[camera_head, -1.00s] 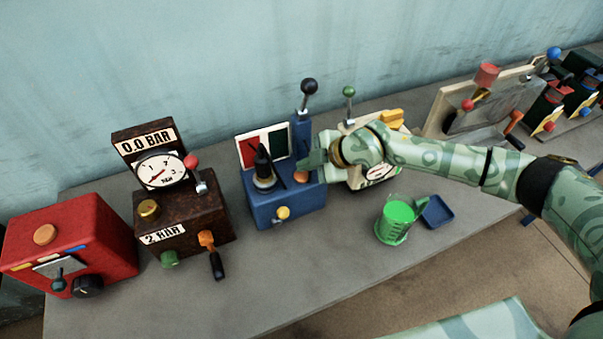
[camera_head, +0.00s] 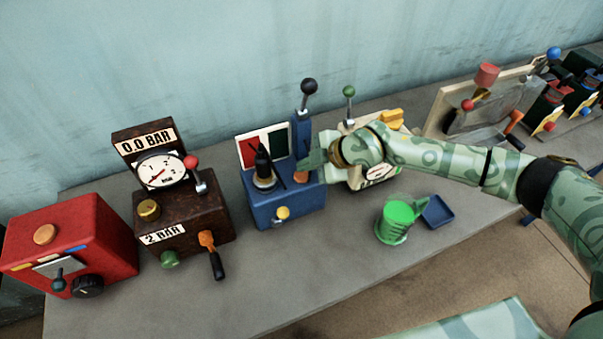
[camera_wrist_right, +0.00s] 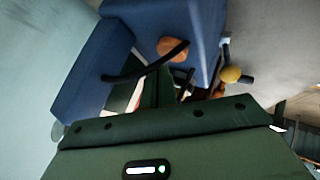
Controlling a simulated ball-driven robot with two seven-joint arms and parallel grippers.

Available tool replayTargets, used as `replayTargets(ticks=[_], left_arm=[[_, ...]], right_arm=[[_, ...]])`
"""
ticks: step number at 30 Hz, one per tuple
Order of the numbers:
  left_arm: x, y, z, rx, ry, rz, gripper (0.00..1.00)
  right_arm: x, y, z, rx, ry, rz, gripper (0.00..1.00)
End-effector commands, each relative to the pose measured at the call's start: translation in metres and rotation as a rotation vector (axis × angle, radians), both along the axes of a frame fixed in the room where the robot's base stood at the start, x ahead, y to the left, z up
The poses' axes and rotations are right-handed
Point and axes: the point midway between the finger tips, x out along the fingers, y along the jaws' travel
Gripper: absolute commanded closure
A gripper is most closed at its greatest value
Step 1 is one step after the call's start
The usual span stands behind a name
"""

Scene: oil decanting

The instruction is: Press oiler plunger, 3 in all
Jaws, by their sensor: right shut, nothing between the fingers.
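A blue machine box (camera_head: 285,213) stands mid-bench with a black upright plunger-like piece (camera_head: 263,163) on top. An orange knob (camera_head: 301,175) sits to its right; it also shows in the wrist view (camera_wrist_right: 172,48). I cannot tell for certain which of these is the oiler plunger. My right gripper (camera_head: 308,161) is shut and empty, just above and beside the orange knob. Whether it touches the knob is unclear. A green cup (camera_head: 395,222) stands on the bench to the right. My left gripper is not in view.
A blue column with a black-ball lever (camera_head: 309,88) rises behind the gripper. A brown gauge box (camera_head: 185,225) and a red box (camera_head: 85,240) stand to the left. A gauge unit (camera_head: 381,172) is partly hidden behind my arm. A small blue tray (camera_head: 438,212) lies beside the cup.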

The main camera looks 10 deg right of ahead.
Motion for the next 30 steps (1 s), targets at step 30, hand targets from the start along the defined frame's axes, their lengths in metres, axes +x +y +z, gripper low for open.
replayTargets(ticks=[30], left_arm=[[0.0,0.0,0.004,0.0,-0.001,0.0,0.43]], right_arm=[[0.0,0.0,-0.012,0.0,0.001,-0.001,1.0]])
